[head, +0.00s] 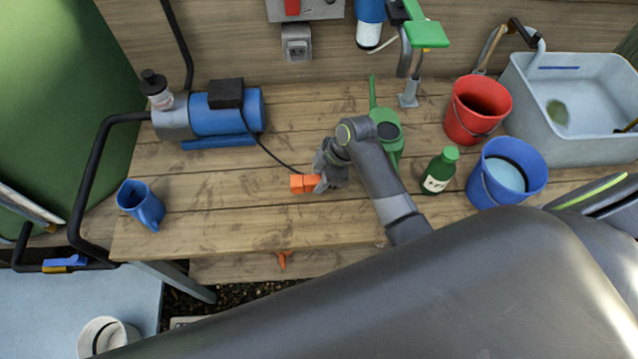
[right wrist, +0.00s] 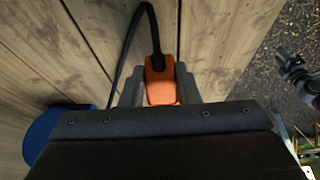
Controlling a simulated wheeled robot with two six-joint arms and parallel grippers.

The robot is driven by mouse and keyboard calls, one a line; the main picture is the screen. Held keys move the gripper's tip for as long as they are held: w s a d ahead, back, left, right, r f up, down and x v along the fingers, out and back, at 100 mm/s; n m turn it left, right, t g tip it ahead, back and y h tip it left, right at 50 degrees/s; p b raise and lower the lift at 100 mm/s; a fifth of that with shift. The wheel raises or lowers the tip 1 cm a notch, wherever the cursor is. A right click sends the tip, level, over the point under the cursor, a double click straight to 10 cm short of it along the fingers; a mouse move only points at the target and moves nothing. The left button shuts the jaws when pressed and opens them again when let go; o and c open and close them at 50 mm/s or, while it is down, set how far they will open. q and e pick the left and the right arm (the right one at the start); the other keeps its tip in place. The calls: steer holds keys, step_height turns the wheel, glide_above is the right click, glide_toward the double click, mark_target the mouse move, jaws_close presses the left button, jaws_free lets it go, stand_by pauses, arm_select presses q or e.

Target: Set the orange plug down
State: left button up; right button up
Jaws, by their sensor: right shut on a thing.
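The orange plug (head: 304,183) shows over the middle of the wooden table (head: 220,215) in the head view. A black cord runs from it to the blue pump (head: 225,112). My right gripper (head: 318,178) is shut on the plug. In the right wrist view the plug (right wrist: 160,82) sits between the two grey fingers, with its cord leaving the far end. I cannot tell whether the plug touches the table top.
A blue mug (head: 141,204) stands at the table's left. A green watering can (head: 388,135), a green bottle (head: 440,170), a red bucket (head: 477,108) and a blue bucket (head: 507,172) stand right of my gripper. The table between mug and plug is clear. A grey socket (head: 296,43) is on the wall.

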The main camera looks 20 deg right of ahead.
step_height(320, 180, down, 3)
steer(key=shift+f, duration=0.25)
steer(key=shift+f, duration=0.2)
steer(key=o, duration=1.1)
steer(key=shift+c, duration=0.2)
steer(key=shift+r, duration=0.2)
steer(key=v, duration=1.2)
steer(key=shift+b, duration=0.3)
